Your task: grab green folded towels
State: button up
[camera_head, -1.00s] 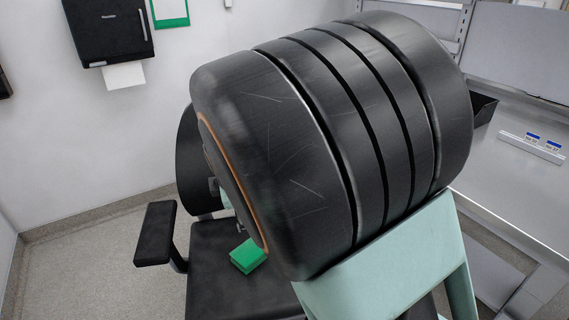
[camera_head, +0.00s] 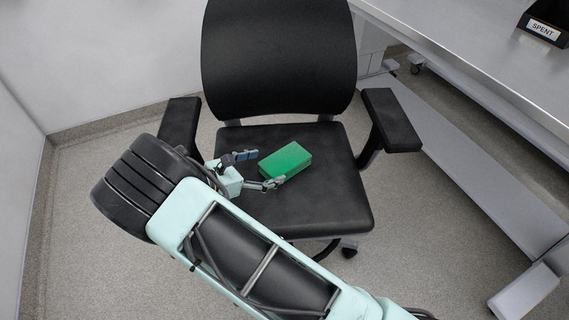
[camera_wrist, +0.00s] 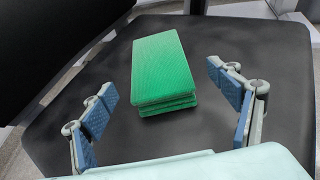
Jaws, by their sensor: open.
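The green folded towels (camera_head: 285,160) lie as a small stack on the black seat of an office chair (camera_head: 337,203). In the wrist view the stack (camera_wrist: 163,72) shows several layers and lies ahead of my gripper, between the lines of its two fingers. My gripper (camera_head: 262,170) is open and empty, above the left part of the seat. In the wrist view its blue-padded fingers (camera_wrist: 170,105) are spread wider than the stack, one on each side. The fingers do not appear to touch the towels.
The chair has a tall backrest (camera_head: 278,55) behind the towels, a left armrest (camera_head: 180,124) close to my arm and a right armrest (camera_head: 391,120). A metal bench (camera_head: 470,45) with a black bin labelled SPENT (camera_head: 546,24) stands at the right.

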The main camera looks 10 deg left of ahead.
aim_at(288, 159)
jog(key=x, duration=0.5)
jog(key=shift+s+b, duration=0.1)
jog(key=shift+b, duration=0.3)
jog(key=b+x, duration=0.1)
jog(key=x, duration=0.4)
jog(key=shift+w+a, duration=0.15)
jog(key=shift+w, duration=0.1)
jog(key=shift+c, duration=0.4)
jog(key=c, duration=1.2)
jog(key=shift+r, duration=0.1)
